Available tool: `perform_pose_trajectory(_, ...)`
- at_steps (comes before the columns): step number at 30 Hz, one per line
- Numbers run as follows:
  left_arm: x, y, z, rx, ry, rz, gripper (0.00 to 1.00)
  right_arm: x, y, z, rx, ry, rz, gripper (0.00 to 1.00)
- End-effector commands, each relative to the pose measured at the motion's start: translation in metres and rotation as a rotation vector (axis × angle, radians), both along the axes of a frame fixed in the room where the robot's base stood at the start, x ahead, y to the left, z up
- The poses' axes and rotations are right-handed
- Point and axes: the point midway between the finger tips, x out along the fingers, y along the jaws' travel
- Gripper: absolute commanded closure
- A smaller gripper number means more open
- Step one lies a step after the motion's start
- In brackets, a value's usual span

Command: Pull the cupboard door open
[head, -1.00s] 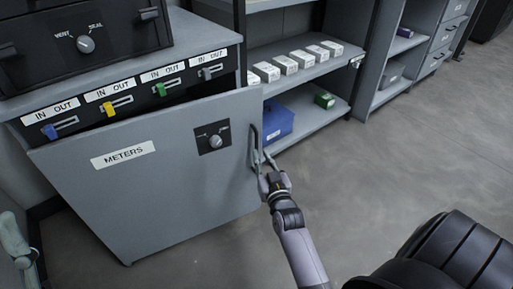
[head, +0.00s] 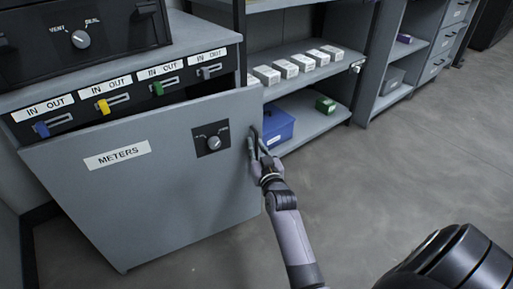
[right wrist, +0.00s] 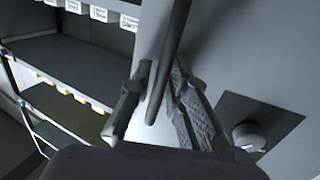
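The grey cupboard door (head: 150,200), labelled METERS, stands ajar in the head view, its top edge out from the cabinet front. Its dark upright handle (head: 253,142) is at the right edge. My right gripper (head: 257,147) is at the handle. In the right wrist view the dark handle bar (right wrist: 172,50) runs down between the two fingers of my right gripper (right wrist: 160,78). The fingers look spread, with a gap on the left side of the bar; any contact is hard to tell. My left gripper is not in view.
A knob (head: 213,142) sits on the door. Colored levers, one yellow (head: 104,106), line the panel above. Open shelves to the right hold white boxes (head: 289,68), a blue bin (head: 278,127) and a green box (head: 325,105). The floor (head: 400,170) in front is clear.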

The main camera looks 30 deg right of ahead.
Motion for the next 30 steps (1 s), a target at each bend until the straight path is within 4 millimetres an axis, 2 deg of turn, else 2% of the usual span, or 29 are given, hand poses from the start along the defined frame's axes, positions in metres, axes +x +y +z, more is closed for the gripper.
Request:
perform_pose_trajectory(6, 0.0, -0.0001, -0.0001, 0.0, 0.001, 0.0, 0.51, -0.0002, 0.0, 0.0, 0.0, 0.0, 0.0, 1.0)
perform_pose_trajectory(30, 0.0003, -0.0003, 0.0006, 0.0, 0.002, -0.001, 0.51, -0.001, 0.0009, 0.0002, 0.0, 0.0, 0.002, 1.0)
